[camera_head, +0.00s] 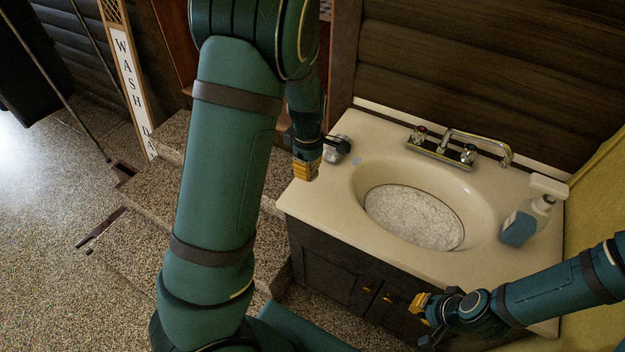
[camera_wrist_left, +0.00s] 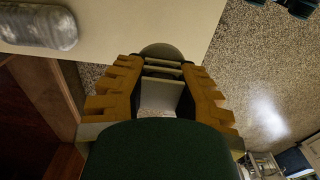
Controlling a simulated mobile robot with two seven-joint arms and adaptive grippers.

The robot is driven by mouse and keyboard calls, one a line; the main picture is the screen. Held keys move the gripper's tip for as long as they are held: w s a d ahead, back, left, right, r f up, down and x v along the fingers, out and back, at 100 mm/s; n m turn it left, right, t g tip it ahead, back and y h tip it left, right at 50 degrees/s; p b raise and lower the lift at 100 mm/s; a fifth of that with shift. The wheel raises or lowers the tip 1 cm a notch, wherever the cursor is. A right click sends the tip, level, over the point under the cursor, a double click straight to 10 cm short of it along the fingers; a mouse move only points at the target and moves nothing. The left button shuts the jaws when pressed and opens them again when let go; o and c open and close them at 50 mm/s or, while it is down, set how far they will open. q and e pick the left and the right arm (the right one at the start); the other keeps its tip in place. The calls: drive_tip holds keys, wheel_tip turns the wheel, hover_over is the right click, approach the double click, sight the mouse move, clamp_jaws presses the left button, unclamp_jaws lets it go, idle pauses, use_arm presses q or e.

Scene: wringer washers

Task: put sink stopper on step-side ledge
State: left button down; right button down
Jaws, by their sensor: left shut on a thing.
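My left gripper (camera_head: 305,168) is at the left edge of the cream sink counter (camera_head: 318,195), on the side of the stone steps. In the left wrist view the gripper (camera_wrist_left: 165,72) is shut on a round grey piece, the sink stopper (camera_wrist_left: 162,50), whose edge shows beyond the fingertips. The stopper is hidden in the head view. The counter's left ledge (camera_wrist_left: 120,38) lies beside and beyond the fingers; I cannot tell if the stopper touches it. My right gripper (camera_head: 428,312) is in front of the cabinet, its finger gap unclear.
A clear ribbed container (camera_head: 337,150) stands on the counter's back left corner, close to my left gripper. The basin (camera_head: 480,205), faucet (camera_head: 450,148) and soap bottle (camera_head: 530,215) are further right. Stone steps (camera_head: 160,190) lie left of the cabinet.

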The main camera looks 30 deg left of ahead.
sight(309, 191)
use_arm(q)
drive_tip(key=shift+f+b, duration=0.75)
drive_tip(key=shift+f, duration=2.3)
drive_tip(key=shift+f, duration=0.1)
drive_tip(key=c, duration=0.9)
unclamp_jaws()
wheel_tip(309, 191, up, 12)
drive_tip(key=p, duration=0.4)
